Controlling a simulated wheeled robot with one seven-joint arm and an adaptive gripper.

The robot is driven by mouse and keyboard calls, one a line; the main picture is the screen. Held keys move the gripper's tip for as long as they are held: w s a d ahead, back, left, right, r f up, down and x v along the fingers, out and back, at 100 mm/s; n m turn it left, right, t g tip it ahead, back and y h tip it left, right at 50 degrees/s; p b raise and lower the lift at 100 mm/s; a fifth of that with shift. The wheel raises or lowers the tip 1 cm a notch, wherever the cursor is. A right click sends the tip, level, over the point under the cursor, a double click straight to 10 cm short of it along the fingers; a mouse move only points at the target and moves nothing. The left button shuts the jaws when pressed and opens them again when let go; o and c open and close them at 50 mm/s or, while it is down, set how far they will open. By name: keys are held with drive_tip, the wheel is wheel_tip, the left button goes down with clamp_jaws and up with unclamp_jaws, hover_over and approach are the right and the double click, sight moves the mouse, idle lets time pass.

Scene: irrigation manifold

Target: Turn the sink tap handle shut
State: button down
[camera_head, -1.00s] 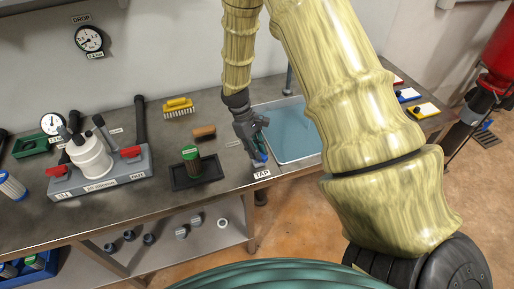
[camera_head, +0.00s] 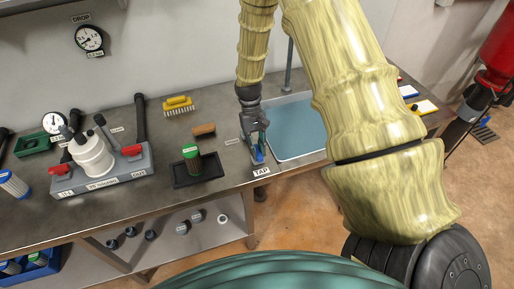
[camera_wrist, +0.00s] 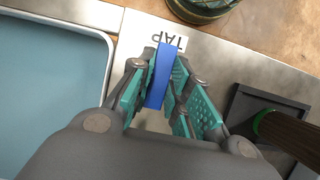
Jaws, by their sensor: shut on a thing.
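The tap handle is a blue bar (camera_wrist: 161,75), seen from above in the wrist view beside the white TAP label (camera_wrist: 168,36). My gripper (camera_wrist: 160,92) has its teal pads on either side of the handle and is shut on it. In the head view my gripper (camera_head: 258,152) reaches down at the bench's front edge, left of the sink (camera_head: 297,130). A little of the blue handle (camera_head: 259,156) shows between the fingers there. The tap's body is hidden by my gripper.
A black tray (camera_head: 182,180) with a green-capped filter (camera_head: 191,158) stands left of my gripper. A brown block (camera_head: 204,129) and a yellow brush (camera_head: 179,106) lie behind it. A grey manifold (camera_head: 110,178) with red handles is farther left.

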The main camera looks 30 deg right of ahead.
drive_tip(key=shift+w, duration=0.1)
drive_tip(key=c, duration=1.3)
unclamp_jaws()
drive_tip(key=shift+c, duration=0.2)
drive_tip(key=v, duration=1.2)
